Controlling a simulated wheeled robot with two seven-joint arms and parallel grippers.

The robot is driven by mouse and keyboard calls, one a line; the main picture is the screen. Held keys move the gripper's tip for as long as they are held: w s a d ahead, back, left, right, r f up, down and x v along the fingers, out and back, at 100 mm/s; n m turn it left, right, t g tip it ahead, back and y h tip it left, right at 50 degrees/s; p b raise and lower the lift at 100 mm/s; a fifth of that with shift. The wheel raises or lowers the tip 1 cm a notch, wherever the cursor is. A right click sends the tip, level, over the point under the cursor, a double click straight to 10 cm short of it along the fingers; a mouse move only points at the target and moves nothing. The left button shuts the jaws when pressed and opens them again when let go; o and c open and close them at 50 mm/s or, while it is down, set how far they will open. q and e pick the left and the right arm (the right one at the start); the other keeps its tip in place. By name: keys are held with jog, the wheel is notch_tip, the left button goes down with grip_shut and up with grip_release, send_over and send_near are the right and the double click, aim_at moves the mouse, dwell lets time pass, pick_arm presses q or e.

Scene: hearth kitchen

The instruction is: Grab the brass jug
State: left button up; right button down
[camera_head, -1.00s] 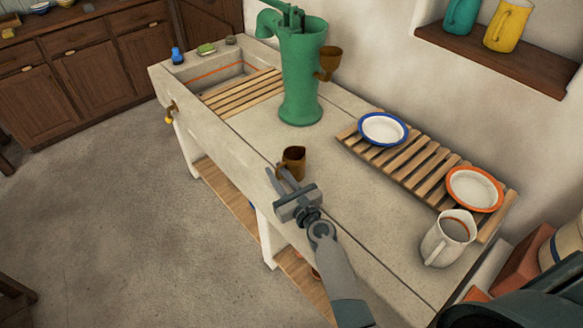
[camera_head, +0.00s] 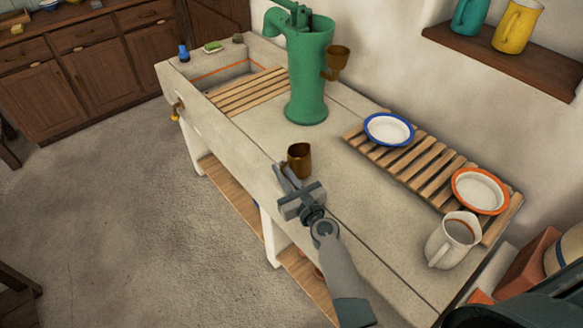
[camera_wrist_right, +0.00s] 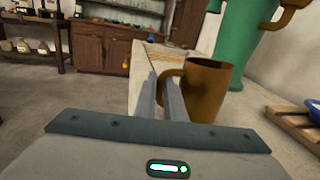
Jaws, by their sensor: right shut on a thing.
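The brass jug (camera_head: 300,161) is small and brown. It stands upright near the front edge of the stone counter, in front of the green pump. In the right wrist view the jug (camera_wrist_right: 210,88) is just right of centre, with its handle toward the left. My right gripper (camera_head: 285,175) reaches the jug from the front. Its fingers (camera_wrist_right: 160,95) are shut on the handle, which they partly hide. The jug seems to rest on the counter. My left gripper is not in view.
The green pump (camera_head: 306,75) stands behind the jug. A slatted rack (camera_head: 420,165) with a blue-rimmed plate (camera_head: 388,129) and an orange-rimmed plate (camera_head: 480,190) lies to the right. A white pitcher (camera_head: 453,240) stands at the counter's right end. The counter (camera_head: 250,140) left of the jug is clear.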

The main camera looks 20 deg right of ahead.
aim_at(304, 160)
jog(key=shift+r, duration=0.25)
jog(key=shift+r+p, duration=1.3)
jog(key=shift+r, duration=0.7)
jog(key=s+d+r, duration=0.2)
jog(key=s+d, duration=0.1)
jog(key=s+d+r, duration=0.1)
jog(key=s, duration=0.1)
jog(key=shift+d+r, duration=0.3)
jog(key=shift+d, duration=0.1)
jog(key=shift+s+d+r, duration=1.4)
jog(key=shift+s+d, duration=0.2)
jog(key=shift+d, duration=0.05)
jog(key=shift+s, duration=0.1)
